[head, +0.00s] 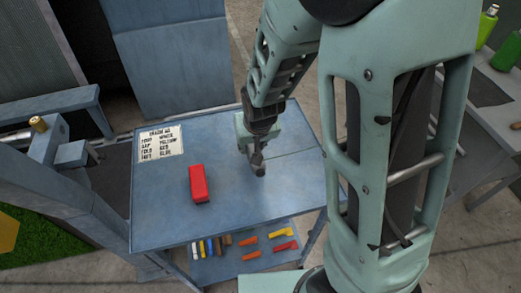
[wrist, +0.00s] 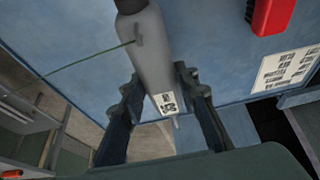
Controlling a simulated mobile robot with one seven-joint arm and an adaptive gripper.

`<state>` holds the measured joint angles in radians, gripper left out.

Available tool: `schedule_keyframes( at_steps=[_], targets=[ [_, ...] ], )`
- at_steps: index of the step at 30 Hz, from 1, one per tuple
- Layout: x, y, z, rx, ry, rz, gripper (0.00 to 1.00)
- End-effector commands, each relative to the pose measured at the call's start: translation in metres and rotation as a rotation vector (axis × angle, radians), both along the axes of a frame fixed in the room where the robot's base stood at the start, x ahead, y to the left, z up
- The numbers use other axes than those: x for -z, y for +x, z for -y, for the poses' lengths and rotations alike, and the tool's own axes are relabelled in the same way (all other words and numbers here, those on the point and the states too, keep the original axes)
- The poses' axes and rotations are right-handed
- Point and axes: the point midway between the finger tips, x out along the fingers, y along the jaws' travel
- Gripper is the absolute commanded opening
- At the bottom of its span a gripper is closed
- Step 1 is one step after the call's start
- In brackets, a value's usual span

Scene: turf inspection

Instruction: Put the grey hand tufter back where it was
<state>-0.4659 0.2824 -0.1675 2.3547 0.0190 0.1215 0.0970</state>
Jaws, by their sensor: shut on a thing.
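The grey hand tufter (wrist: 152,50) is a smooth grey body with a darker end, a small side stub and a white printed label. In the wrist view it lies between the two fingers of my gripper (wrist: 158,82), which is shut on it. In the head view my gripper (head: 254,136) is over the right half of the blue-grey table (head: 222,222), and only a small part of the tufter (head: 258,163) shows beneath it. I cannot tell whether the tufter touches the tabletop.
A lower shelf holds several coloured tools (head: 284,245). The front middle of the tabletop is clear.

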Motion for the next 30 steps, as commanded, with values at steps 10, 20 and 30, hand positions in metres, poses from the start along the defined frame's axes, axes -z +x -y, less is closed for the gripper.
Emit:
schedule_keyframes(
  at_steps=[10, 20, 30],
  targets=[
    [0.037, 0.021, 0.021, 0.002, 0.0, 0.003, 0.0],
    [0.055, 0.027, 0.026, -0.002, -0.001, 0.001, 0.0],
    [0.073, 0.027, 0.026, -0.001, 0.0, 0.003, 0.0]
  ],
)
